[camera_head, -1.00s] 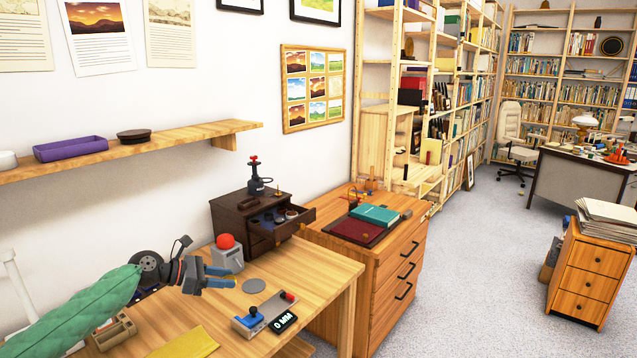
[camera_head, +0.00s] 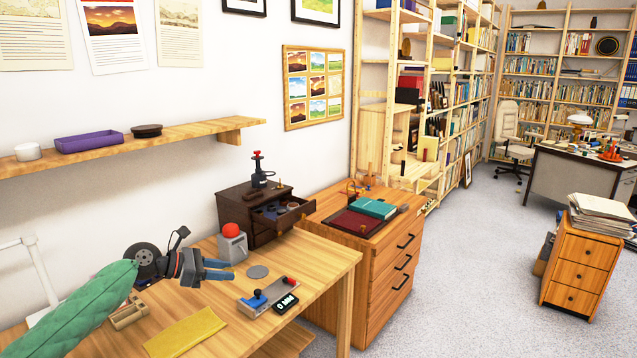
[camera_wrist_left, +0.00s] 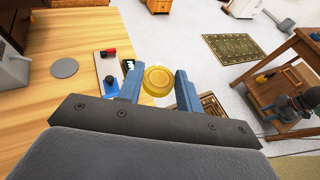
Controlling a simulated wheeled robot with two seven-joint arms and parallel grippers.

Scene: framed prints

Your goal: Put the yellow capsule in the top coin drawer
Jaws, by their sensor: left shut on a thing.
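My left gripper (camera_head: 218,271) reaches in from the left over the wooden table, with its blue fingers pointing right. In the left wrist view the left gripper (camera_wrist_left: 159,88) is shut on the round yellow capsule (camera_wrist_left: 158,79), which sits between the fingertips. The capsule cannot be made out in the head view. The dark brown coin cabinet (camera_head: 237,207) stands at the table's back right. Its top coin drawer (camera_head: 284,212) is pulled out and has coins or round pieces in it. My left gripper is in front of and below the cabinet, apart from it.
A grey box with a red ball (camera_head: 232,240) stands between gripper and cabinet. A grey disc (camera_head: 257,271) and a gauge with display (camera_head: 270,297) lie near the fingers. A yellow cloth (camera_head: 186,333) lies in front. A black and red device (camera_head: 259,172) stands on the cabinet.

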